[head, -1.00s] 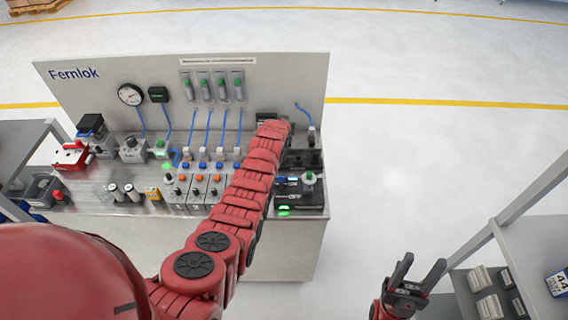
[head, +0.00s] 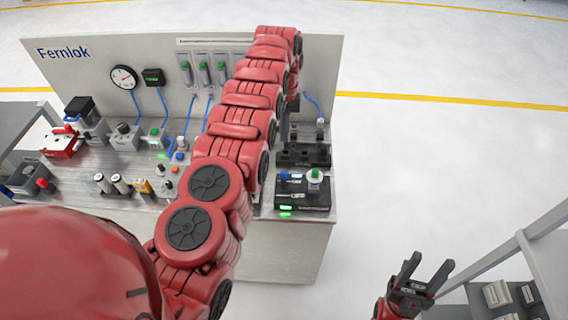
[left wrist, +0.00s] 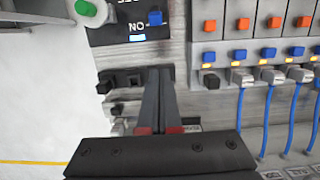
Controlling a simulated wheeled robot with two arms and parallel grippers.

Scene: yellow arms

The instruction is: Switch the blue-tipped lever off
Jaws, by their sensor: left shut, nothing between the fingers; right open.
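The blue-tipped lever (head: 283,176) shows at the top left of a black switch box (head: 318,198) at the right end of the bench. In the left wrist view, the blue tip (left wrist: 155,18) stands beside inverted "ON" lettering and a small lit indicator. My left gripper (left wrist: 162,72) is shut and empty, its fingertips just below the box's edge in that view, apart from the blue tip. In the head view the red left arm hides most of this gripper. My right gripper (head: 430,264) is open and empty, off the bench at lower right.
A white knob with a green top (head: 314,176) stands on the same box; a green light glows at its front. Black fixtures (head: 304,154) sit behind it. Blue-and-orange-capped switches (left wrist: 240,40) and blue hoses are beside my left gripper. A shelf (head: 540,255) stands right.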

